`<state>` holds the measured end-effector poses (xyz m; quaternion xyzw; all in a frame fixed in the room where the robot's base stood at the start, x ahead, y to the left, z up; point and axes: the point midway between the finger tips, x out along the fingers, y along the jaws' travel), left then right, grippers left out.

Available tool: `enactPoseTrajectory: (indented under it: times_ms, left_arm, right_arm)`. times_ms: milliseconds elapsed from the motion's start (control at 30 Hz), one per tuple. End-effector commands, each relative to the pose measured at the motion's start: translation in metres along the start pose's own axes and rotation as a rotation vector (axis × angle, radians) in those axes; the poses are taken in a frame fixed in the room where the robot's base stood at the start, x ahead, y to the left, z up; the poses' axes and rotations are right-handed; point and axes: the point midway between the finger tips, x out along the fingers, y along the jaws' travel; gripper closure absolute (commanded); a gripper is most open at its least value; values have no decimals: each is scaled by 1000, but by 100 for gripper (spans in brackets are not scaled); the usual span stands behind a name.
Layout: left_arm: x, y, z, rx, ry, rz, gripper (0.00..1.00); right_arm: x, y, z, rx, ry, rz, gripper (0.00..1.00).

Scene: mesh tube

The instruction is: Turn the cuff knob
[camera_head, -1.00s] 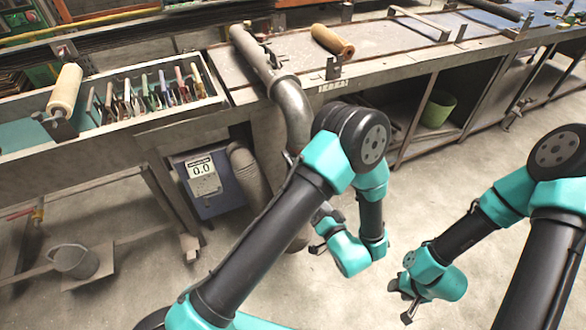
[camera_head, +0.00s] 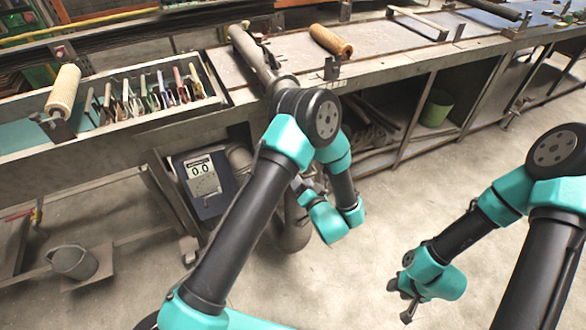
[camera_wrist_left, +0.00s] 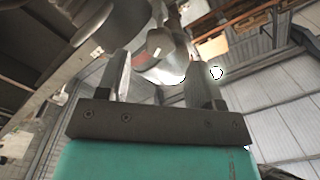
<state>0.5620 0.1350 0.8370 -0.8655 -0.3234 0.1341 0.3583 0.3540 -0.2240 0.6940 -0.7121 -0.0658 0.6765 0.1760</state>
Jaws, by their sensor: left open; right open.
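I cannot clearly make out a cuff knob in either view. A grey pipe (camera_head: 256,62) lies over the bench edge and bends down behind my left arm; its lower part (camera_head: 292,228) shows below. A blue box with a white 0.0 dial panel (camera_head: 202,178) stands left of it under the bench. My left gripper (camera_head: 300,186) is in front of the pipe, largely hidden by its arm. In the left wrist view its fingers (camera_wrist_left: 160,78) are open, with a grey rounded shape (camera_wrist_left: 164,58) beyond them. My right gripper (camera_head: 403,298) is open and empty, low over the floor.
A rack of several coloured-handled tools (camera_head: 150,90) and a pale roller (camera_head: 64,90) are on the bench at left. A wooden roller (camera_head: 331,40) lies on the bench top. A bucket (camera_head: 73,262) stands at lower left. The floor between my arms is clear.

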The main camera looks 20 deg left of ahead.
Motion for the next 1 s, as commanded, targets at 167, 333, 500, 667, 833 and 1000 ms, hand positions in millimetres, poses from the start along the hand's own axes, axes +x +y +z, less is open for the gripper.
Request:
enactPoseTrajectory:
  times_ms: [167, 333, 500, 667, 833, 1000]
  left_arm:
    - [31, -1, 0, -2, -2, -2, 40]
    - [56, 0, 0, -2, -1, -2, 40]
    - [69, 0, 0, 0, 0, -1, 40]
    - [72, 0, 0, 0, 1, 0, 40]
    - [72, 0, 0, 0, 1, 0, 41]
    - [71, 0, 0, 0, 1, 0, 57]
  right_arm:
    - [0, 0, 0, 0, 0, 0, 57]
    - [0, 0, 0, 0, 0, 0, 57]
    - [0, 0, 0, 0, 0, 0, 57]
    - [0, 0, 0, 0, 0, 0, 57]
    - [0, 0, 0, 0, 0, 0, 57]
    - [0, 0, 0, 0, 0, 0, 57]
